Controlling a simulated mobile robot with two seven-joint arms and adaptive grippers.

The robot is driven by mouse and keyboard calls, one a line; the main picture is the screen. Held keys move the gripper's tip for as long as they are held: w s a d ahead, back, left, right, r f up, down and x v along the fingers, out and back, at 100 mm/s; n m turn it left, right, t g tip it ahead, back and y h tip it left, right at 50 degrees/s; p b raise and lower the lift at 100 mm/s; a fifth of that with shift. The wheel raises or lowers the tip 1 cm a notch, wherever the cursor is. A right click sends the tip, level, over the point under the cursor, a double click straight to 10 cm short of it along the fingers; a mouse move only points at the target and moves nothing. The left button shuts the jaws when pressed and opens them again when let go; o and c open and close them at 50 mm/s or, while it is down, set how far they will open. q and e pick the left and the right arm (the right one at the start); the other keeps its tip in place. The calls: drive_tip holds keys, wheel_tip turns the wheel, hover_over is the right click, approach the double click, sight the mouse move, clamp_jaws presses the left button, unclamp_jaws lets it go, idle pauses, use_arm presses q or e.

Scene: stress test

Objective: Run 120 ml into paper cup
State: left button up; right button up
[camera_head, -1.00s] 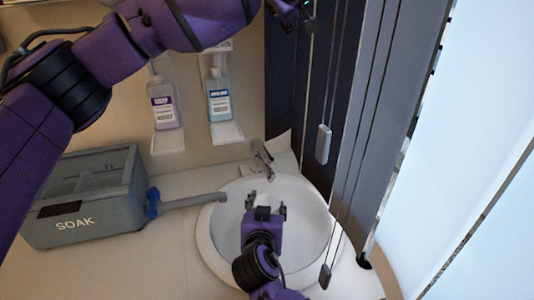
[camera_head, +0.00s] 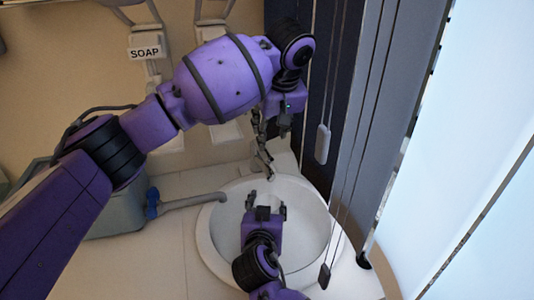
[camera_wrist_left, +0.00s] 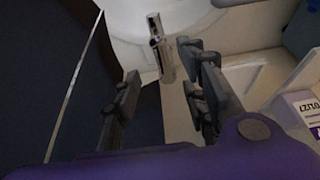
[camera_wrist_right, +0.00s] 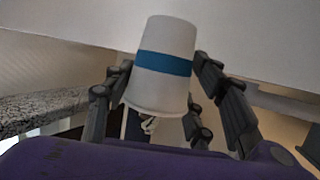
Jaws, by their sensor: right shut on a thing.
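The white paper cup with a blue band (camera_wrist_right: 167,62) is between the fingers of my right gripper (camera_wrist_right: 160,88), which is shut on it. In the head view my right gripper (camera_head: 264,203) is low in the white sink basin (camera_head: 313,225); the cup is hard to make out against the basin there. The metal faucet (camera_head: 263,165) stands at the back rim of the sink, beyond my right gripper. My left gripper (camera_head: 262,128) is just above the faucet, fingers pointing down. In the left wrist view its fingers are apart and empty, with the faucet (camera_wrist_left: 162,48) seen between and beyond the tips.
A grey tank (camera_head: 118,215) with a blue valve (camera_head: 153,203) and pipe (camera_head: 195,201) stands left, partly behind my left arm. A dispenser labelled SOAP (camera_head: 145,53) is on the back wall. A dark panel and hanging cords with weights (camera_head: 323,143) border the sink's right.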

sight(266, 155)
use_arm(q)
drive_tip(key=x, duration=1)
drive_tip(key=shift+w+f, duration=0.1)
drive_tip(key=shift+w, duration=0.05)
clamp_jaws()
